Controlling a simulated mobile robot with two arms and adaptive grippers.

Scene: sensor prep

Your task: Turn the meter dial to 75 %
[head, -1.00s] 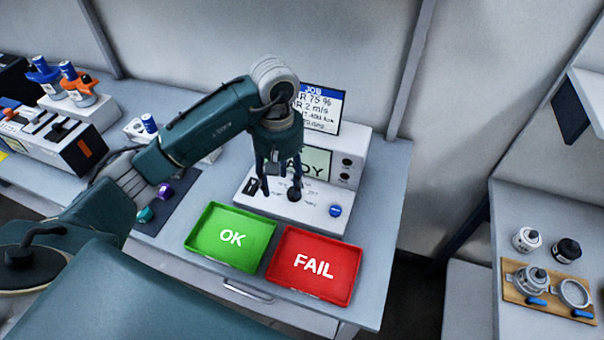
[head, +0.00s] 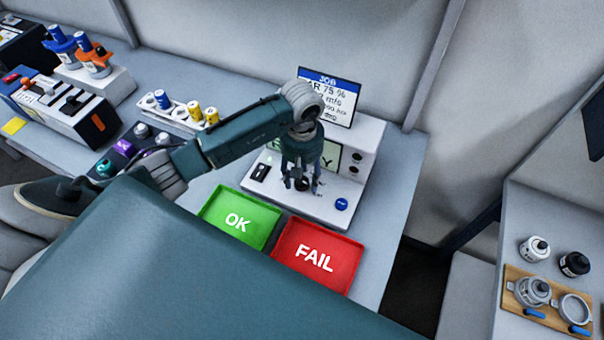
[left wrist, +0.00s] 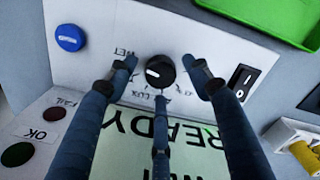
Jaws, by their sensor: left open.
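The meter (head: 322,207) is a white console with a sloped front panel and a screen, partly hidden in the head view, reading READY in the left wrist view (left wrist: 130,138). Its black round dial (left wrist: 160,71) has a white mark that lies toward the left in the left wrist view. The dial also shows between my fingers in the head view (head: 302,184). My left gripper (head: 300,188) is open over the dial. In the left wrist view its fingertips (left wrist: 162,76) stand on both sides of the dial, apart from it. My right gripper is not in view.
A blue button (head: 341,204) and a black rocker switch (head: 261,172) flank the dial. A green OK tray (head: 216,207) and a red FAIL tray (head: 285,262) lie in front. A job card (head: 345,85) showing 75 % stands behind. Yellow and blue cylinders (head: 178,112) stand left.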

